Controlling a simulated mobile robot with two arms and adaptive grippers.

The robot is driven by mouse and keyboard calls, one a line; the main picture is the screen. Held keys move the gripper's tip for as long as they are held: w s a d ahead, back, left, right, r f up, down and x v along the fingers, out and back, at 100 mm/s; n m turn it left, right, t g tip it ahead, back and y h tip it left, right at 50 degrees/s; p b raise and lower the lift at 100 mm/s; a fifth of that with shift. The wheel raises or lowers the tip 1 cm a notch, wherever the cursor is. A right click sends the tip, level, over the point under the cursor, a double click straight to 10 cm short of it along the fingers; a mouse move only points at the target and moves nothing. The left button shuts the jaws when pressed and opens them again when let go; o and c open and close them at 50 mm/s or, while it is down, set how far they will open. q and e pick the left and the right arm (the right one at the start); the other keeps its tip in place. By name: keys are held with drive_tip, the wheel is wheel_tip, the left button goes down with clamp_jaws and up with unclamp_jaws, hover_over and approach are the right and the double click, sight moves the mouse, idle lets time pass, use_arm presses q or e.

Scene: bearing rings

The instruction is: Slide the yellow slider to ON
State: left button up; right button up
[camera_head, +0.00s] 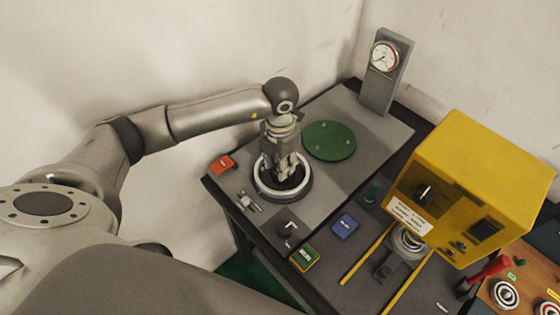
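My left gripper (289,178) points down over the middle of a pale ring (263,189) on a dark round base at the table's left side. Its fingertips are at or inside the ring's opening. They are too small and dark to show whether they are open or shut, or whether they touch the ring. A yellow machine (500,163) with a dark panel, a knob and a white label stands at the right. I cannot make out a yellow slider or an ON mark. My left gripper is well apart from this machine. My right gripper is not in view.
A green disc (329,141) lies behind the gripper, and a gauge post (385,75) stands at the back. Two yellow rails (368,254) run in front of the machine. A red-handled tool (486,274) is at the right.

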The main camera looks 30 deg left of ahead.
use_arm(q)
drive_tip(key=shift+f, duration=0.25)
clamp_jaws()
